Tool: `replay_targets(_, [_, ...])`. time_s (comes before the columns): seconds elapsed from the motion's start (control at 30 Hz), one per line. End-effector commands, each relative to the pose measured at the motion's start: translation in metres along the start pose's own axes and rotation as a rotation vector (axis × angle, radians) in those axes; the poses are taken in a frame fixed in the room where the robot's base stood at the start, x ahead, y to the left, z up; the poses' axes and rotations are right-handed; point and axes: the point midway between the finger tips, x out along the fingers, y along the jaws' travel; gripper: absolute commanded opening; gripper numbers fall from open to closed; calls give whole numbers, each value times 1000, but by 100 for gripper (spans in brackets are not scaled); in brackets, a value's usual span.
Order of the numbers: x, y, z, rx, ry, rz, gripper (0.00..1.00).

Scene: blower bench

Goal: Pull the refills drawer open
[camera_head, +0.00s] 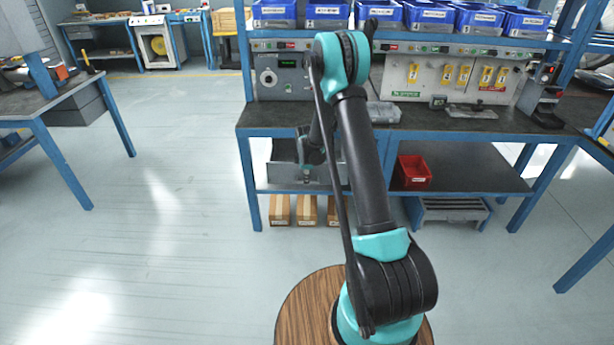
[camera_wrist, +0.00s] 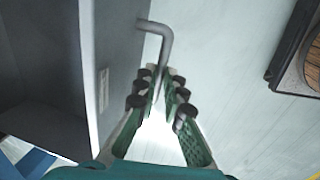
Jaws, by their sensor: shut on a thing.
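The grey drawer (camera_head: 284,173) hangs under the left part of the bench's worktop in the head view. A dark space shows above its front. In the wrist view, the drawer front (camera_wrist: 117,50) fills the left side, with a small unreadable label on it. A grey bar handle (camera_wrist: 157,28) sticks out from the front and bends down between my fingers. My gripper (camera_wrist: 163,84) is shut on this handle. In the head view, my arm hides part of the drawer, and the grip is too small to make out.
The workbench (camera_head: 471,121) carries blue bins (camera_head: 325,15) on its upper shelf. A red bin (camera_head: 414,171) sits on the lower shelf, right of my arm. Cardboard boxes (camera_head: 279,210) stand under the drawer. Open floor (camera_head: 170,220) lies to the left.

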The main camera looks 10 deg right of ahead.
Motion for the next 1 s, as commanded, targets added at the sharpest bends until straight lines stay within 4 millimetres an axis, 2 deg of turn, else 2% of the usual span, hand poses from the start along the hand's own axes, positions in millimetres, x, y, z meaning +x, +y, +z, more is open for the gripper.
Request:
replay_targets(0.33, [0,-1,0,0,0,0,0])
replay_targets(0.37, [0,-1,0,0,0,0,13])
replay_targets(0.5, [0,-1,0,0,0,0,30])
replay_targets(0.83, [-2,-1,0,0,0,0,31])
replay_targets(1.0, [-16,-1,0,0,0,0,31])
